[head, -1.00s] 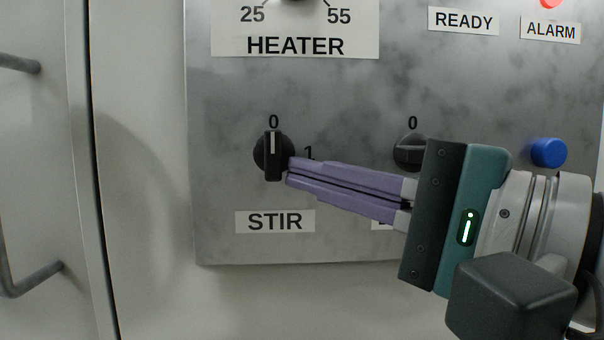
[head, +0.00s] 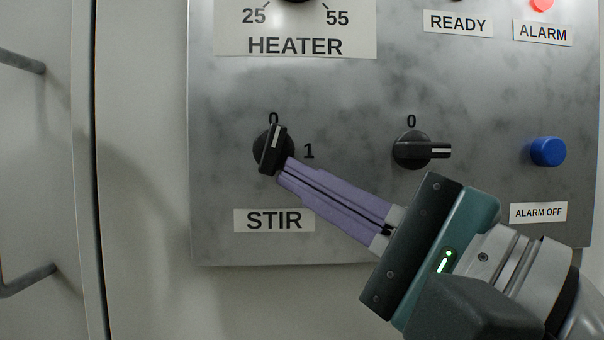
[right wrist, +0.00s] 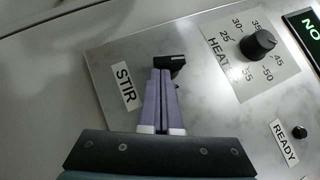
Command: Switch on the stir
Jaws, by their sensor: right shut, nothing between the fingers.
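The black STIR knob (head: 273,150) sits on the grey panel above the STIR label (head: 274,220). Its white-marked pointer is tilted slightly clockwise, just right of the 0 and short of the 1. My right gripper (head: 283,170) has its purple fingers closed together with nothing between them. Its tips are at the knob's lower right edge and appear to touch the lower end of the handle. In the right wrist view the STIR knob (right wrist: 168,62) is partly hidden behind the fingertips. My left gripper is not in view.
A second black knob (head: 412,150) to the right points right, with a 0 above it. A blue ALARM OFF button (head: 548,152) is farther right. The HEATER dial (right wrist: 258,44) is above. Metal handles (head: 25,62) stick out at the far left.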

